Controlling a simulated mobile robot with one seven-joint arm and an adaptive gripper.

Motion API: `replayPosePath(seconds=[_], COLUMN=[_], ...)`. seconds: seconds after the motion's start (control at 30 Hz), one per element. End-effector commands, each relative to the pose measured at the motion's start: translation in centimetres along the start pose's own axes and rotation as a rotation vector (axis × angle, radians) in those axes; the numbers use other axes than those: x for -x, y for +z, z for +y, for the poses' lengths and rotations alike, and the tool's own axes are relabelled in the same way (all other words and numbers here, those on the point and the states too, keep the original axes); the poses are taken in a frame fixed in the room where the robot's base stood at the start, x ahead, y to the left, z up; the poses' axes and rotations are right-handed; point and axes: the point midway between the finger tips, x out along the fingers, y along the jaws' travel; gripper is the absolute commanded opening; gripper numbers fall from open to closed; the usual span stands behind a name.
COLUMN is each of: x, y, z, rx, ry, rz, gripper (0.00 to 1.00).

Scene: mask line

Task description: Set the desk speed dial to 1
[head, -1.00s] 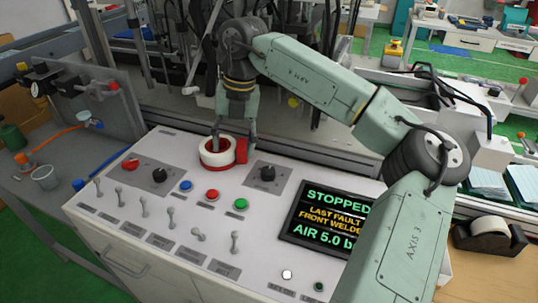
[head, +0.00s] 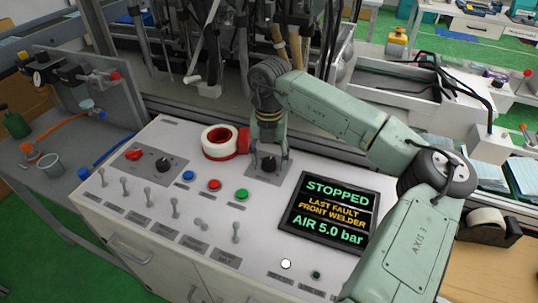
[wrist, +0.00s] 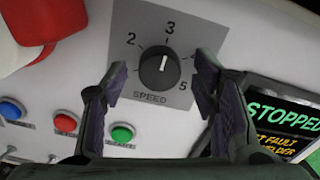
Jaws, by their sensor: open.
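The speed dial is a black round knob (wrist: 160,67) on a grey plate marked SPEED (wrist: 181,97). Its white pointer line points up, toward the 3. In the head view the dial (head: 267,164) sits at the back of the white desk panel (head: 262,212), left of the screen. My gripper (head: 269,154) is open above the dial. In the wrist view its fingers (wrist: 159,76) are on either side of the knob, with visible gaps; I cannot tell their height above the panel.
A white and red tape roll (head: 221,142) lies just left of my gripper. Blue (head: 188,175), red (head: 214,184) and green (head: 241,194) buttons sit in front. Another black knob (head: 164,165) and several toggle levers are further left. The status screen (head: 329,209) reads STOPPED.

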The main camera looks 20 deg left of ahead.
Motion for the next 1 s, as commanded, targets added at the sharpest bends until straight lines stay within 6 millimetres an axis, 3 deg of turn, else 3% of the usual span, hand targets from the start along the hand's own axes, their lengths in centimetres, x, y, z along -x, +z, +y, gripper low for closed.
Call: replayPosePath(seconds=[0.3,1.0], x=[-0.25,-0.21], y=[-0.01,0.0], z=[0.02,0.01], rx=[0.0,0.0], ry=[0.001,0.001], rz=[0.0,0.0], gripper=[0.52,0.06])
